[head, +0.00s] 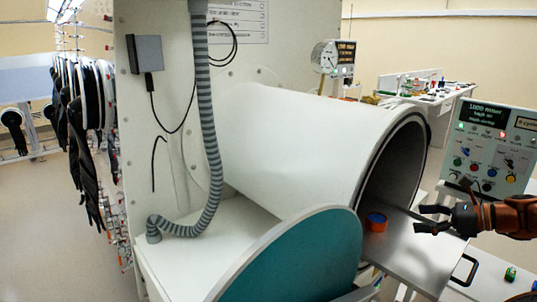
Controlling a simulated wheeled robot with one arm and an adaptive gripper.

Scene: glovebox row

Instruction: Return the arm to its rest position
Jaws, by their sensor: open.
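My gripper (432,220) is at the right of the head view, on an orange arm that comes in from the right edge. Its dark fingers point left and are open, with nothing between them. It hovers over or beside a metal tray (425,252) that sticks out of the round mouth of a white cylinder chamber (300,150). An orange and blue round object (376,221) sits on the tray, left of my fingertips and apart from them.
A teal round door (310,262) stands open in front of the chamber. A control panel (490,145) with lit buttons is behind my arm. A small green object (510,274) lies at the lower right. A grey hose (207,120) hangs by the cabinet. Black gloves (82,130) hang at left.

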